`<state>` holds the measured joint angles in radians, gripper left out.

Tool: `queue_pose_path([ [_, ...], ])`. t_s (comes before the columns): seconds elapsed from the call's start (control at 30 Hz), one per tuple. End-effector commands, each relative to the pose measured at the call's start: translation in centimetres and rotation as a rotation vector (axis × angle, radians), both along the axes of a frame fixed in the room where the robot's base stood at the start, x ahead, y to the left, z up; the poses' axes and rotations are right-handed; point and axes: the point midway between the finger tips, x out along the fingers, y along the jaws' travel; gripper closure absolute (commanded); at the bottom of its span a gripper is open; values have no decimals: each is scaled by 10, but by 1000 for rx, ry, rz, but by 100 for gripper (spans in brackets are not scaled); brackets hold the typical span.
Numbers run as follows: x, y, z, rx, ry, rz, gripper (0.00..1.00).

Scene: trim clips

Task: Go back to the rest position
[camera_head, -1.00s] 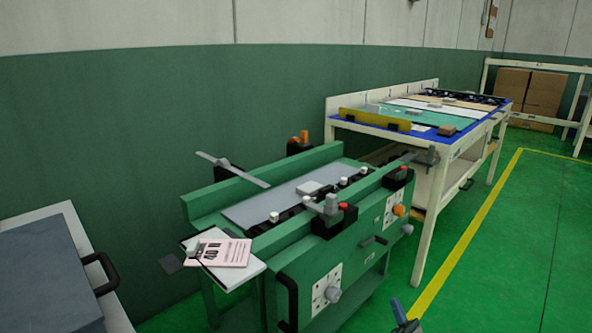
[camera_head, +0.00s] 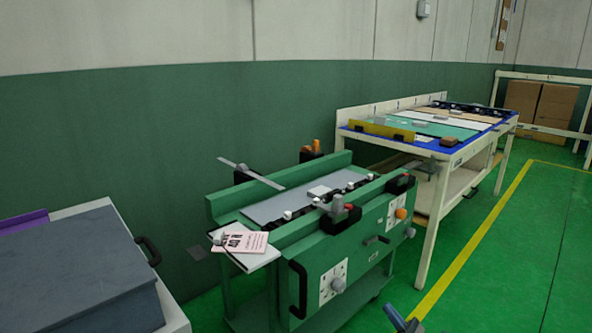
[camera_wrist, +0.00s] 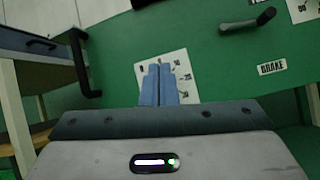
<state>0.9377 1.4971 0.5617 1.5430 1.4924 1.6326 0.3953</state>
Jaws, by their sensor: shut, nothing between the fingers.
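My gripper (camera_wrist: 158,85) shows in the wrist view with its two blue-grey fingers together and nothing between them. It points at the green front of the machine, over a white dial plate (camera_wrist: 178,68) that it partly hides. In the head view only a small blue-grey part of my arm's end (camera_head: 402,320) shows at the bottom edge. The green machine (camera_head: 340,262) stands in the middle, with a grey bed (camera_head: 270,208) and a pink card (camera_head: 240,238) on its near-left shelf. Whether the fingers touch the machine cannot be told.
A grey-blue box (camera_head: 75,268) on a white cart stands at the left. A black handle (camera_head: 298,290) sticks out from the machine's front. A white workbench (camera_head: 432,205) stands behind to the right. Green floor (camera_head: 520,270) at the right is clear.

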Motion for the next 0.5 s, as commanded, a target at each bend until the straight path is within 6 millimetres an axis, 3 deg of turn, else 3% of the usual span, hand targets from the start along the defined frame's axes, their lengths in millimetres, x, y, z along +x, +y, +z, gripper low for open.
queue_pose_path([
  [0.03,0,10,16,-38,-5,34,100],
  [0.27,-14,68,81,-283,-37,232,100],
  [0.5,-53,131,152,-634,-113,482,100],
])
